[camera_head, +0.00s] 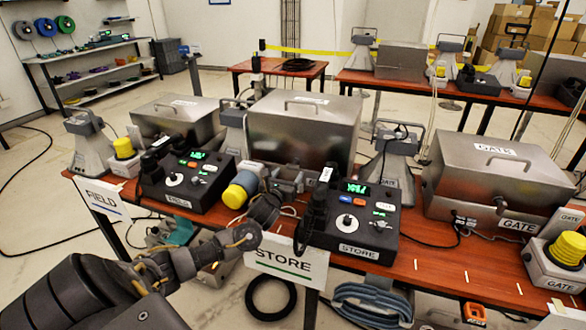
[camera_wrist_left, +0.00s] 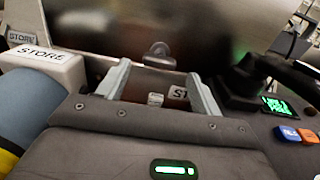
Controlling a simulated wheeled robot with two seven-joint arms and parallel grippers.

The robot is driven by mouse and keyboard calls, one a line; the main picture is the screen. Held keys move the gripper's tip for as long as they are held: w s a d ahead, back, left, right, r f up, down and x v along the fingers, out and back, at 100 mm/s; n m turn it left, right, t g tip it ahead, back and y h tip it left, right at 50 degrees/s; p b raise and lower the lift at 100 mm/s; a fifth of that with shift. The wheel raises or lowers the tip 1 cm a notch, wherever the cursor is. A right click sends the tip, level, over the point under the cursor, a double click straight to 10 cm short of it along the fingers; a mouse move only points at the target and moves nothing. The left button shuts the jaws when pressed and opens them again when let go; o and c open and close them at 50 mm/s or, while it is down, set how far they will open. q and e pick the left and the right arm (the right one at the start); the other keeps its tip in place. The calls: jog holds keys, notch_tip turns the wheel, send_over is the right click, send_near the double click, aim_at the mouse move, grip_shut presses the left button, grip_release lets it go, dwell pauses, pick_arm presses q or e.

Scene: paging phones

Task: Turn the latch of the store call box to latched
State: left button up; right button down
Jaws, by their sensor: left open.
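The store call box is a steel box (camera_head: 300,130) with a top handle, at the middle of the table. Its shiny front also fills the back of the left wrist view (camera_wrist_left: 100,30). A grey rounded knob, which looks like the latch (camera_wrist_left: 159,50), shows on this front. My left gripper (camera_head: 288,180) is in front of the box's lower front; in the left wrist view its two fingers (camera_wrist_left: 160,78) are spread with nothing held between them. The latch appears just beyond the fingertips, roughly centred; I cannot tell if they touch. In the head view it is hidden. My right gripper is not in view.
The black STORE phone console (camera_head: 352,225) stands close right of my gripper, and the FIELD console (camera_head: 188,178) to the left. The GATE box (camera_head: 490,170) is at right. A STORE sign (camera_head: 285,262) hangs at the front edge.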

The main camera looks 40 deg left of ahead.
aim_at(292, 168)
pick_arm(q)
jog(key=x, duration=0.5)
jog(key=shift+a, duration=0.1)
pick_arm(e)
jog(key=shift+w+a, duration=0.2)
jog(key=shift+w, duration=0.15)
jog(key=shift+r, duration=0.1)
pick_arm(q)
jog(key=c, duration=1)
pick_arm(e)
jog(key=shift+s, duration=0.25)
